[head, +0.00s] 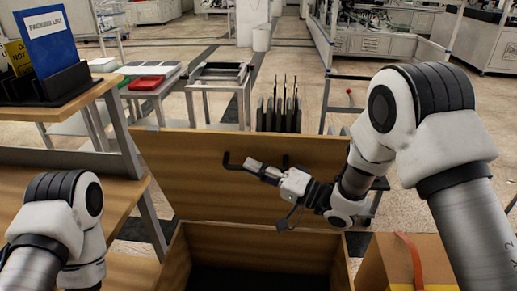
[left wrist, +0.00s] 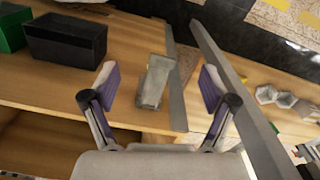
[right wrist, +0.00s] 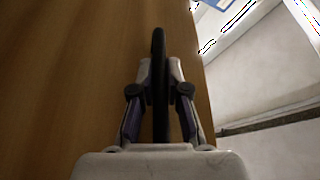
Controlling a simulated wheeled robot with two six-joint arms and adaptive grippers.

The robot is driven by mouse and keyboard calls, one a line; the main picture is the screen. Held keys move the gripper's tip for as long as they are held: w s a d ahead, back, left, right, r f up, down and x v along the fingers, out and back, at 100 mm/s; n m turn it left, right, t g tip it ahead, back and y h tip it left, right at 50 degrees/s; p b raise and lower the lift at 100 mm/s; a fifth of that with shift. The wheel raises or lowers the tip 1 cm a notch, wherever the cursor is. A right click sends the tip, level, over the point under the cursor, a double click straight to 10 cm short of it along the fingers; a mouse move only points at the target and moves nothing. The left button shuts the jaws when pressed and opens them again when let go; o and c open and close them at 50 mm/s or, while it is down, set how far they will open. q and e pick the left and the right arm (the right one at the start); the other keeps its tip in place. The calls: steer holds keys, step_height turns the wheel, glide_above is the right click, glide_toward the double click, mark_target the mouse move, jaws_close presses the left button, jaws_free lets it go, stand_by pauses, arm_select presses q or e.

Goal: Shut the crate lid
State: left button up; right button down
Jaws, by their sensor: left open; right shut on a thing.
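The wooden crate (head: 258,236) stands open at the bottom middle of the head view, its inside dark. Its lid (head: 190,180) stands raised at the crate's far side, with a black bar handle (head: 228,163) on the face toward me. My right gripper (head: 252,166) is shut on this handle. In the right wrist view the handle (right wrist: 159,60) runs between the fingers, with the lid's wood (right wrist: 70,70) behind. My left gripper (left wrist: 160,80) is open in the left wrist view, over a wooden shelf. It is outside the head view.
A wooden bench (head: 60,110) with a blue card (head: 48,38) in a black holder is at the left. Another box with an orange strap (head: 410,262) is at the bottom right. A grey block (left wrist: 155,82) shows beyond the left fingers. Dark upright panels (head: 280,108) stand behind the lid.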

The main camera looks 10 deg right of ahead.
steer(key=shift+s+a+f, duration=0.2)
steer(key=shift+s+f, duration=0.2)
steer(key=shift+s, duration=0.45)
steer(key=shift+s+a+f, duration=0.15)
steer(key=shift+s+f, duration=0.25)
steer(key=shift+s, duration=0.4)
